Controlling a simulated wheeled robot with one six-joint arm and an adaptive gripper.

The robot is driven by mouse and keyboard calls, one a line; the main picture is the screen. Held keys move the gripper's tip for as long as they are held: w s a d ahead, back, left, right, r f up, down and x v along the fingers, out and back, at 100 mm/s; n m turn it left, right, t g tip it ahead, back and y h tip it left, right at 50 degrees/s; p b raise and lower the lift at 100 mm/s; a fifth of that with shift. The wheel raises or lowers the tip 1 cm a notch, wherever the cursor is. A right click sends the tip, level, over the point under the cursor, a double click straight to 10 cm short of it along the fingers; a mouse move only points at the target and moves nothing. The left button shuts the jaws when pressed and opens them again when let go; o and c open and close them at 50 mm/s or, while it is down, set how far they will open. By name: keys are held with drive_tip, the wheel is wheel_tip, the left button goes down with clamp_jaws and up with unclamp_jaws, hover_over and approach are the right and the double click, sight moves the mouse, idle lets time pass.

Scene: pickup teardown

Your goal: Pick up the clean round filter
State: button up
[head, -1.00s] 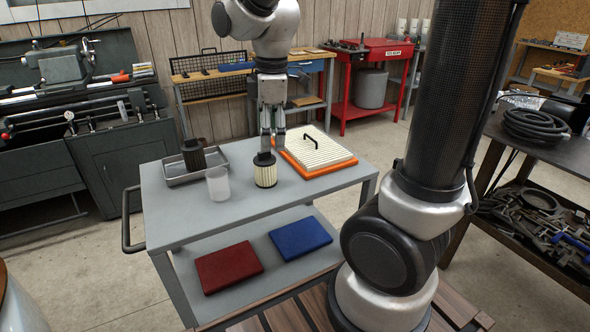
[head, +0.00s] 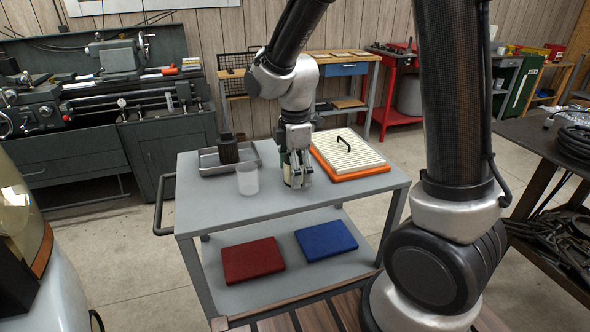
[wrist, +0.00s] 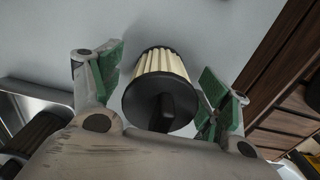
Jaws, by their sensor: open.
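The clean round filter (wrist: 162,85) has cream pleats and black end caps with a black knob. In the wrist view it stands between the two green-padded fingers of my open gripper (wrist: 163,88), with a visible gap on each side. In the head view my gripper (head: 296,172) is down at the grey cart top, and it hides most of the filter there. A dark round filter (head: 228,149) stands in the metal tray to the left; part of it also shows at the lower left of the wrist view (wrist: 32,135).
A translucent cup (head: 247,178) stands close left of my gripper. The metal tray (head: 208,170) is behind it. A cream panel filter with an orange rim (head: 345,155) lies to the right. Red (head: 252,260) and blue (head: 326,240) pads lie on the cart's lower shelf. The front of the cart top (head: 225,215) is clear.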

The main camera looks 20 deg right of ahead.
drive_tip(key=c, duration=1.2)
